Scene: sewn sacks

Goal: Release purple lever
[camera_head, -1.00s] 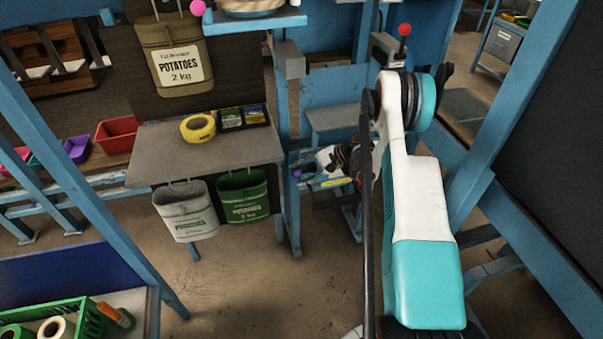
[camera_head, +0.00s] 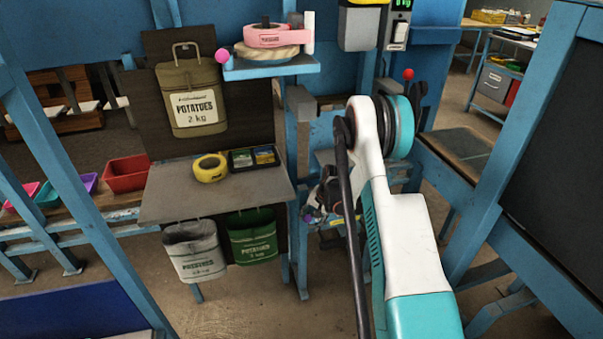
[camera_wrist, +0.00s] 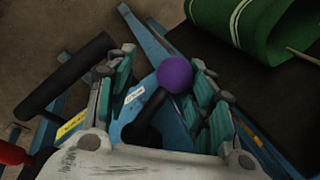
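The purple ball knob of the lever (camera_wrist: 174,74) sits on a short black stem in the wrist view. It lies between the teal-padded fingers of my gripper (camera_wrist: 163,88), close to the right finger, with a visible gap to the left finger. My gripper is open. In the head view, my gripper (camera_head: 318,217) is low beside the blue post, right of the green potato sack; the knob is too small and covered there to make out clearly.
A green sack (camera_head: 253,238) and a white sack (camera_head: 193,252) hang under the grey shelf (camera_head: 215,198). A red-knobbed lever (camera_head: 408,74) and a pink-knobbed one (camera_head: 222,56) stand higher up. A black bar (camera_wrist: 66,76) lies left of my gripper in the wrist view.

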